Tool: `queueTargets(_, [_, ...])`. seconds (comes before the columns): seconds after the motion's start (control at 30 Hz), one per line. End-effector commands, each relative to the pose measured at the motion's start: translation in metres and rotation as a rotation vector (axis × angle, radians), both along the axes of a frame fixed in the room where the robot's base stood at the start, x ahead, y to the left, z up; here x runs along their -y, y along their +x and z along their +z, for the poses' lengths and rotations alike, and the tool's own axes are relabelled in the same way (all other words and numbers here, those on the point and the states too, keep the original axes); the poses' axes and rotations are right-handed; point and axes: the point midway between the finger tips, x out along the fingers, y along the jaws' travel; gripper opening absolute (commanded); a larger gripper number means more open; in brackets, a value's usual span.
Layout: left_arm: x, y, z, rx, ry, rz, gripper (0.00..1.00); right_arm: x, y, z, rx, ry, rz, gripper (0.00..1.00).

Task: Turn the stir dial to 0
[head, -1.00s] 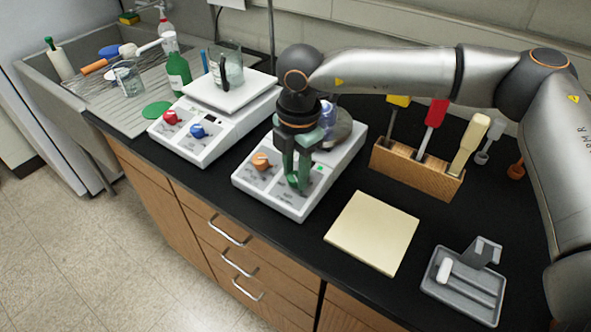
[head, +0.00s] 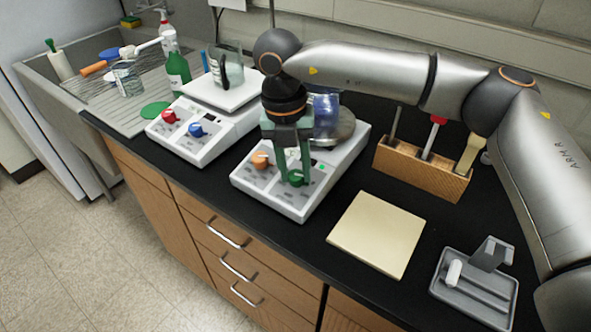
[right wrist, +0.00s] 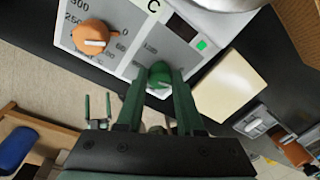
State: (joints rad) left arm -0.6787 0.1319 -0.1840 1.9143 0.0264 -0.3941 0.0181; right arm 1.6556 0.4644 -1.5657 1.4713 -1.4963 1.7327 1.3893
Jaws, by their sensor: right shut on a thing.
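The right hot plate (head: 275,205) is a white unit on the black counter with an orange dial (head: 260,160) and a green dial (head: 296,178) on its front panel. My right gripper (head: 292,180) points down and is shut on the green dial. In the right wrist view its two green fingers are around the green dial (right wrist: 159,74), and the dial's markings are mostly hidden. The orange dial (right wrist: 92,38) there has a white pointer and printed numbers. My left gripper (right wrist: 98,106) shows small in the right wrist view, fingers apart, away from the panel.
A blue-tinted vessel (head: 326,115) stands on the right unit's round plate. A second white unit (head: 205,135) with red and blue dials stands to its left. A wooden tool block (head: 425,170), a cream pad (head: 378,234) and a grey tray (head: 472,290) lie to the right.

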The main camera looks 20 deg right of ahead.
Motion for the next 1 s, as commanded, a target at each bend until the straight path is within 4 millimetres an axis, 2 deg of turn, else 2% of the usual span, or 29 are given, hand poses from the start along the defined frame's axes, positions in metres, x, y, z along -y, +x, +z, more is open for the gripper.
queueTargets(0.4, [0.0000, 0.0000, -0.0046, 0.000, 0.000, 0.000, 1.00, -0.0014, 0.0002, 0.0000, -0.036, -0.029, 0.217, 0.00])
queueTargets(1.0, [0.0001, 0.0000, -0.0050, 0.000, 0.000, 0.000, 1.00, -0.0015, 0.0002, 0.0003, -0.043, -0.034, 0.258, 0.00])
